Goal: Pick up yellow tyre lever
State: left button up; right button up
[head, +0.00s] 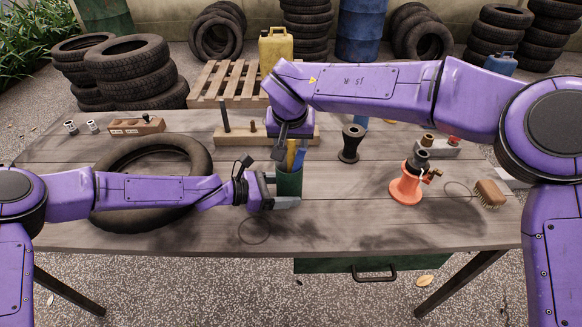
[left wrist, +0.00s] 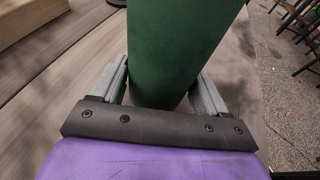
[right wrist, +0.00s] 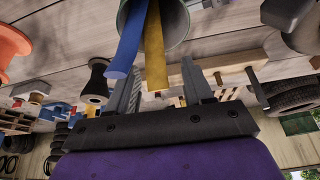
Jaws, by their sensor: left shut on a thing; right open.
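The yellow tyre lever (head: 291,154) stands in a green cup (head: 289,184), beside a blue lever (head: 299,160). My left gripper (head: 282,192) is shut on the cup; the left wrist view shows its fingers on both sides of the green wall (left wrist: 180,50). My right gripper (head: 287,146) is open above the cup, close to the levers. In the right wrist view, the yellow lever (right wrist: 155,50) shows between the open fingers (right wrist: 160,85), and the blue lever (right wrist: 125,45) reaches towards the left finger. I cannot tell whether the fingers touch either lever.
A tyre (head: 150,215) lies on the table at left. A wooden block with pegs (head: 240,137) lies behind. The front middle is clear.

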pick_arm(q)
jog(key=shift+w, duration=0.1)
pick_arm(e)
jog(key=shift+w+f, duration=0.35)
jog(key=shift+f, duration=0.25)
jog(key=shift+c, duration=0.9)
grip_shut()
jog(key=shift+r, duration=0.15)
pick_arm(q)
jog(key=o, duration=0.8)
pick_arm(e)
notch_tip(320, 180, up, 18)
pick_arm(q)
jog(key=shift+a, duration=0.1)
